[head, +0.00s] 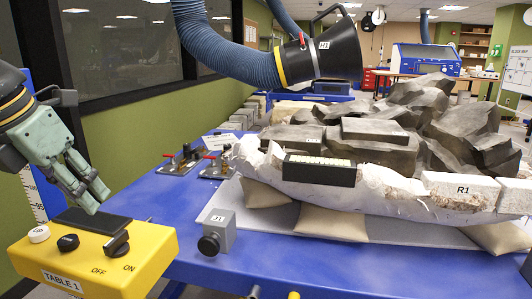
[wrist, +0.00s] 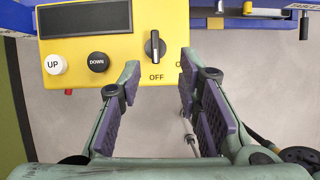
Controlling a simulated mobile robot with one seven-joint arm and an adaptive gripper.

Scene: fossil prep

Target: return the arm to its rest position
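My gripper (head: 90,190) is at the left of the head view, just above the yellow control box marked TABLE 1 (head: 70,262). Its green fingers point down toward the box. In the wrist view the two fingers with purple pads (wrist: 158,100) are apart with nothing between them. The box (wrist: 180,15) lies beyond the fingertips there, with a white UP button (wrist: 55,64), a black DOWN button (wrist: 98,62) and a black knob (wrist: 155,46). The knob points toward OFF. I cannot tell whether a fingertip touches the box.
The blue table (head: 180,200) holds a large white-jacketed fossil block (head: 390,195) on sandbags (head: 330,222). A grey vise-like block marked J1 (head: 218,230) stands near the front edge. A blue hose with a black hood (head: 325,55) hangs above. Red-handled clamps (head: 180,160) sit behind.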

